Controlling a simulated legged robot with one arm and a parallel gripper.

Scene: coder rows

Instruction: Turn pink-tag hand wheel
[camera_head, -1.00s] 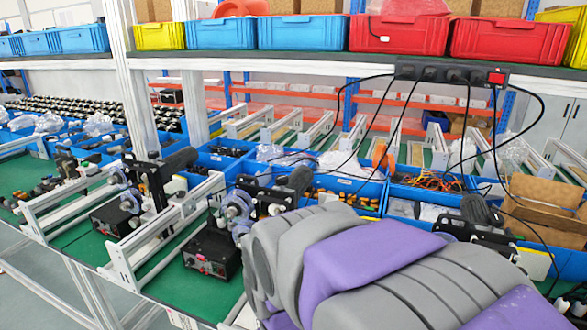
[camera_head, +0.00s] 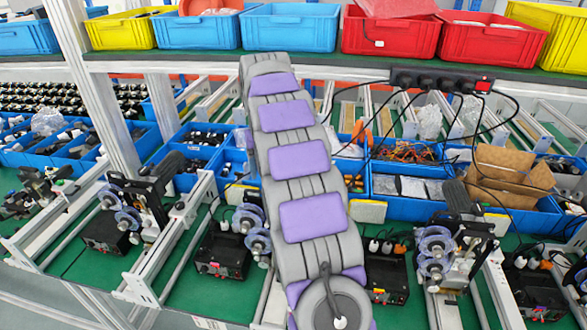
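Several machines with pale blue, clear-looking wheels stand along the green bench: wheels on the left machine (camera_head: 127,218), wheels on the middle machine (camera_head: 258,243) partly beside my arm, and wheels on the right machine (camera_head: 435,244). I cannot make out a pink tag on any of them, so I cannot tell which is the pink-tag hand wheel. My grey and purple arm stands up across the middle of the view and hides part of the bench. My gripper cannot be made out.
Black control boxes (camera_head: 222,255) sit on the green bench between white rails (camera_head: 170,240). Blue bins (camera_head: 410,207) with parts and a brown cardboard box (camera_head: 507,180) are behind. A shelf above holds blue, yellow and red crates (camera_head: 290,27). Black cables hang from a power strip (camera_head: 440,80).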

